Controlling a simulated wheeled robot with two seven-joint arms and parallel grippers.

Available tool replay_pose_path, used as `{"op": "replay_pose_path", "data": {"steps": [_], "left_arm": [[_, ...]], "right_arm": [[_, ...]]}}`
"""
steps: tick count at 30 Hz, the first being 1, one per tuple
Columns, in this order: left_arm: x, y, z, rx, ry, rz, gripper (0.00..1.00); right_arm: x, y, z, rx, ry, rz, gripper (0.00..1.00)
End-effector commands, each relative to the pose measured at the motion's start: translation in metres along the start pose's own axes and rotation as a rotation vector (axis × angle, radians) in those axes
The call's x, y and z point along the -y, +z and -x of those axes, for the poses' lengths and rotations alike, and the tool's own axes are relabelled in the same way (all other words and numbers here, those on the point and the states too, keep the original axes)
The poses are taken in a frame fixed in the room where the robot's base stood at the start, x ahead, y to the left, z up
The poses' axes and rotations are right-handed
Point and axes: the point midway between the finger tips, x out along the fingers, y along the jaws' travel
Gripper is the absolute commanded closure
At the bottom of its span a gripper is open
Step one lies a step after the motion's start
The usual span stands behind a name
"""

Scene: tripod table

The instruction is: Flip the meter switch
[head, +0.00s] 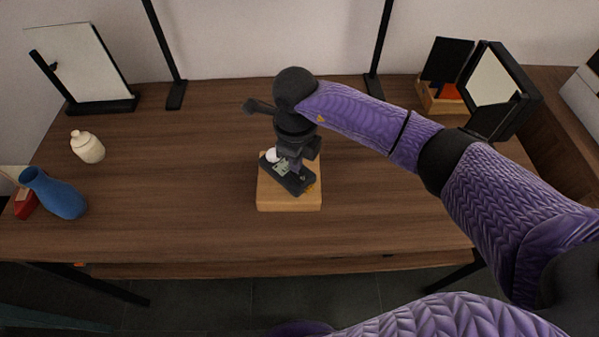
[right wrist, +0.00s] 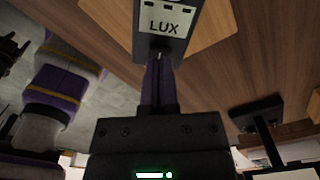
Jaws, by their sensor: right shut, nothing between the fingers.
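The meter (head: 298,186) is a small dark box with a pale face, lying on a light wooden block (head: 290,205) in the middle of the table. In the right wrist view the meter (right wrist: 163,24) shows a pale label reading LUX. My right gripper (head: 295,165) reaches down from above onto the meter. Its fingers (right wrist: 160,62) are shut together, empty, with the tips right at the meter's edge by the label. I cannot tell whether they touch it. The gripper covers part of the meter in the head view, and I cannot make out the switch. My left gripper is not in view.
A tilted mirror (head: 82,62) stands back left. A wooden box (head: 440,97) and a dark-framed panel (head: 495,82) stand back right. Table on both sides of the block is clear.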

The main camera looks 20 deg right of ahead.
Motion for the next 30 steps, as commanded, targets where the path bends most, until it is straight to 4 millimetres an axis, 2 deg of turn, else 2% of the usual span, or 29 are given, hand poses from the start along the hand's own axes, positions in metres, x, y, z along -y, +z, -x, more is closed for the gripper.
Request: {"op": "replay_pose_path", "data": {"steps": [18,30], "left_arm": [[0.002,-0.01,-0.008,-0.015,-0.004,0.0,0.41],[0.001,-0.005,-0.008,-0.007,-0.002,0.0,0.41]], "right_arm": [[0.0,0.0,-0.01,0.0,0.0,0.0,1.0],[0.0,0.0,-0.011,-0.001,0.0,0.0,1.0]]}}
